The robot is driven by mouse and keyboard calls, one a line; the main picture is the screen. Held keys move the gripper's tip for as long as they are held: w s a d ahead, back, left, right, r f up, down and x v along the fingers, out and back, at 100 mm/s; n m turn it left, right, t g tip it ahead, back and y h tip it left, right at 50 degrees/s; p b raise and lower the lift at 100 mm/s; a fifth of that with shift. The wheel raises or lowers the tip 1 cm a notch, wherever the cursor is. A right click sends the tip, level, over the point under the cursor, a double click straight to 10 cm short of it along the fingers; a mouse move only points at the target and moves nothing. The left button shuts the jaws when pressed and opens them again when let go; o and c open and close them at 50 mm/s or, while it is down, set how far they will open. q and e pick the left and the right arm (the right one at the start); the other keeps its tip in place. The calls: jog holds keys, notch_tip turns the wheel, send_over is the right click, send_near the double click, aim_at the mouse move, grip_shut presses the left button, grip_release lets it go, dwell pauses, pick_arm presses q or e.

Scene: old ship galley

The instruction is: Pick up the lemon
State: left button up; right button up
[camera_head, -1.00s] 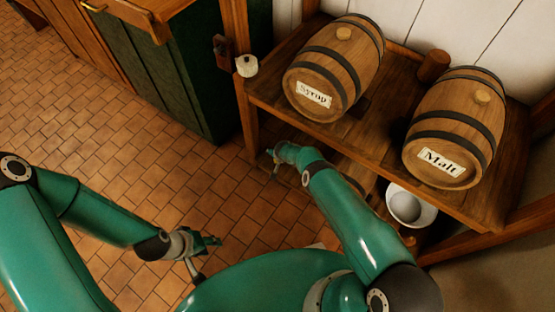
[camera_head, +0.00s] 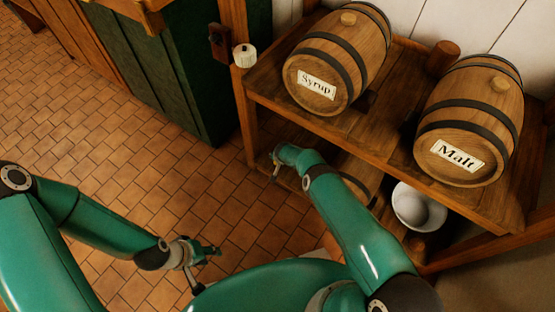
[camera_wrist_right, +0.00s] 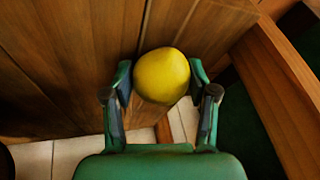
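The yellow lemon (camera_wrist_right: 162,76) is in the right wrist view, between the fingertips of my right gripper (camera_wrist_right: 161,82). The fingers are spread to either side of it, with narrow gaps at its sides; I see no clear grip. Wooden boards lie behind the lemon. In the head view my right gripper (camera_head: 275,166) is at the front edge of the lower shelf, partly hidden by its own wrist, and the lemon does not show there. My left gripper (camera_head: 208,266) is over the tiled floor at the lower left, its fingers apart and empty.
The wooden rack (camera_head: 375,135) holds a Syrup barrel (camera_head: 322,62) and a Malt barrel (camera_head: 470,120) on top. A white bowl (camera_head: 418,207) sits on the lower level. A rack post (camera_head: 244,115) stands left of my right gripper. The tiled floor at left is clear.

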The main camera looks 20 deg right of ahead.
jog(key=c, duration=0.6)
jog(key=shift+r, duration=0.15)
